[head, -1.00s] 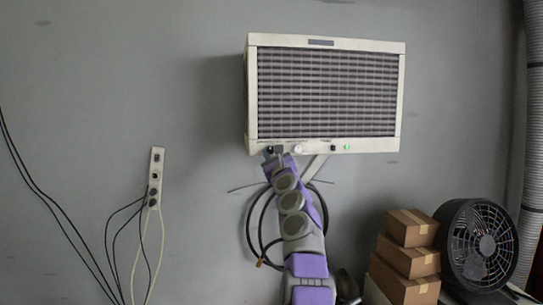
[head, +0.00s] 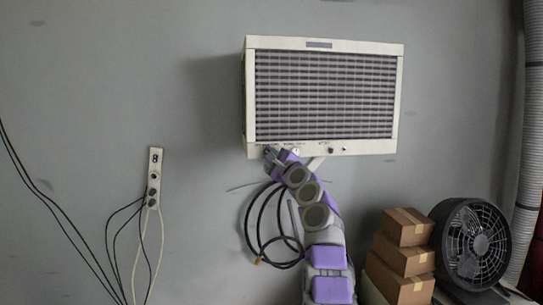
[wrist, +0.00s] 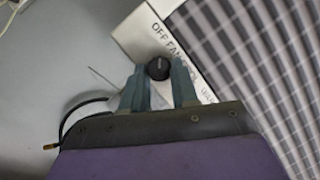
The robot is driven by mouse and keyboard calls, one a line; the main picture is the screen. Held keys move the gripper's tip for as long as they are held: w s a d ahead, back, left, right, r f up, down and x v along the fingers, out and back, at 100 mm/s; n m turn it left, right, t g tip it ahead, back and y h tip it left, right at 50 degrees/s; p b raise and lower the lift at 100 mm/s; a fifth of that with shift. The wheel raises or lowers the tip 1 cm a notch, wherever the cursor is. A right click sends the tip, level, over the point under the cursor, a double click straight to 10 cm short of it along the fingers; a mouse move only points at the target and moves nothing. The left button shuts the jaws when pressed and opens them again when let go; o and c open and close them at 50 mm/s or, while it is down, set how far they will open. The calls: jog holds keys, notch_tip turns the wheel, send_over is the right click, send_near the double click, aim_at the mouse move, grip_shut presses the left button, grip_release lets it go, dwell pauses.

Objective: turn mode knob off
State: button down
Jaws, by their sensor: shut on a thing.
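The mode knob (wrist: 158,69) is a round black dial on the front lower strip of the wall air unit (head: 251,100). The words OFF, FAN and COOL are printed above it. In the wrist view its pale pointer mark points roughly up, toward the OFF end of the print. My gripper (wrist: 159,82) has one finger on each side of the knob and is shut on it. In the head view my gripper (head: 270,155) is at the unit's lower left corner and hides the knob.
A second, white knob (head: 296,151), a dark switch (head: 331,150) and a small unlit lamp (head: 345,149) sit further right on the strip. A black cable loop (head: 250,228) hangs beside my arm. Boxes (head: 405,258) and a fan (head: 474,243) stand at the lower right.

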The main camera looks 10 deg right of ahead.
jog(key=shift+f, duration=0.1)
dwell(0.4)
jog(key=c, duration=0.9)
grip_release()
jog(key=shift+o, duration=0.2)
jog(key=b+v, duration=1.3)
jog(key=v, duration=0.4)
jog(key=shift+b, duration=0.35)
jog(key=shift+f, duration=0.15)
